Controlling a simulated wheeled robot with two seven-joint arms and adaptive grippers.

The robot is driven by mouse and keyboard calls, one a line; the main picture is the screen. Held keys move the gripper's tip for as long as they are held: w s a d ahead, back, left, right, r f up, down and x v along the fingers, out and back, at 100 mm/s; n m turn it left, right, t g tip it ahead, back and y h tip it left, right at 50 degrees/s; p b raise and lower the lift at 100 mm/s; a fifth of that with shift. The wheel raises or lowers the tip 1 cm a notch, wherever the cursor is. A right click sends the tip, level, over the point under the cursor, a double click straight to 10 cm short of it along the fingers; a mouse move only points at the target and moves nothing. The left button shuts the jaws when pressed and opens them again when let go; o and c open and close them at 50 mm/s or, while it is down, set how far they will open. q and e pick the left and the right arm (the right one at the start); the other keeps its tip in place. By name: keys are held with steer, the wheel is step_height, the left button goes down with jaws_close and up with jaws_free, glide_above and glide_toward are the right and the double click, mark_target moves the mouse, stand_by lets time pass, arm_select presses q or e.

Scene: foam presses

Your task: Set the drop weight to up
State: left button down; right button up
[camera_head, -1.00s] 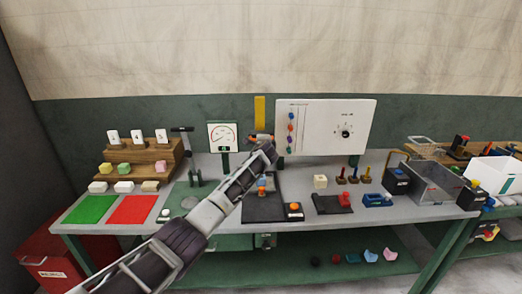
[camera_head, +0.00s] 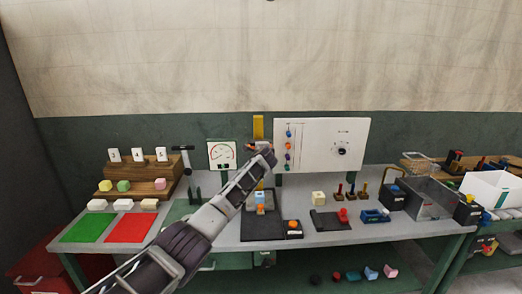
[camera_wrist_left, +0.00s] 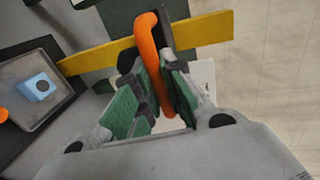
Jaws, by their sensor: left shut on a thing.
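The drop weight's orange handle (camera_head: 258,146) is in front of the yellow upright (camera_head: 258,126) at the back of the bench. In the left wrist view the orange handle (camera_wrist_left: 152,52) runs between the green-padded fingers. My left gripper (camera_head: 266,153) is shut on this handle; it also shows in the left wrist view (camera_wrist_left: 160,90). The weight's body is mostly hidden behind my gripper and arm. My right gripper is not in view.
A white panel with a dial (camera_head: 321,133) stands just right of the upright, and a round gauge (camera_head: 222,154) just left. A wooden step rack (camera_head: 162,171) with cubes stands farther left. Small black-based fixtures (camera_head: 330,222) lie to the right. The space above the upright is clear.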

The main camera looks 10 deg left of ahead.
arm_select(q)
steer(key=shift+w+r, duration=0.1)
steer(key=shift+r, duration=0.65)
steer(key=c, duration=1.5)
jaws_free()
steer(key=shift+f, duration=0.25)
steer(key=shift+f, duration=0.15)
steer(key=shift+s, duration=0.25)
steer(key=v, duration=1.1)
steer(key=shift+s+d+r, duration=0.15)
steer(key=shift+s+r, duration=0.1)
